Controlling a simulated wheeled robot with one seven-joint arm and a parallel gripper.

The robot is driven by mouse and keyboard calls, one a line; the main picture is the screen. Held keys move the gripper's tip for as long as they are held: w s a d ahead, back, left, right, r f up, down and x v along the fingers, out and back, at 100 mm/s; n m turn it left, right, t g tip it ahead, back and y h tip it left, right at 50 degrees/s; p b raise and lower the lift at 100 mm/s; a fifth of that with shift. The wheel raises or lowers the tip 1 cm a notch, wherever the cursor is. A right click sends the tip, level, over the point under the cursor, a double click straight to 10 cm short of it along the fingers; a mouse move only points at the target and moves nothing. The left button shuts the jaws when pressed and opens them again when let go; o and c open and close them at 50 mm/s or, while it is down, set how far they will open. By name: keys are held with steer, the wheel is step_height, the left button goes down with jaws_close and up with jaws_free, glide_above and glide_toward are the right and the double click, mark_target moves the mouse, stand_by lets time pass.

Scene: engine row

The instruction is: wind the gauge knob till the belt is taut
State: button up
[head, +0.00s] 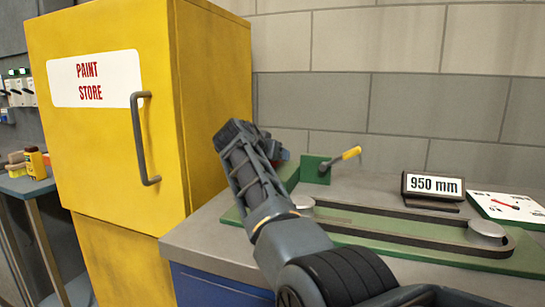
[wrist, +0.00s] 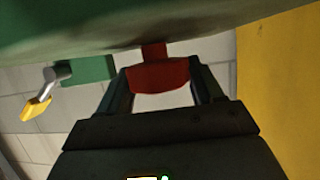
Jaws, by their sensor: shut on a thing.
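A red knob (wrist: 157,76) sits on a short red stem between the two fingers of my gripper (wrist: 164,84) in the wrist view. The fingers are shut on its sides. In the head view my gripper (head: 243,137) is at the back left of the bench and hides most of the knob; a bit of red (head: 284,155) shows beside it. The dark belt (head: 400,240) loops around two grey pulleys, the right one (head: 487,231) in plain view and the left one (head: 303,202) partly behind my arm. I cannot tell how taut it is. A white gauge dial (head: 508,207) has a red needle.
A yellow-handled lever (head: 350,153) stands on a green block (head: 312,168) right of my gripper; it also shows in the wrist view (wrist: 38,108). A "950 mm" sign (head: 433,186) stands behind the belt. A yellow paint cabinet (head: 100,130) rises close on the left.

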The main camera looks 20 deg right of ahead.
steer(key=shift+m+g+h+b, duration=0.3)
steer(key=shift+m+g+b, duration=0.1)
steer(key=shift+b, duration=0.15)
steer(key=o, duration=1)
steer(key=shift+c, duration=0.2)
steer(key=shift+p+v, duration=0.3)
steer(key=shift+v, duration=3.6)
steer(key=shift+f, duration=0.1)
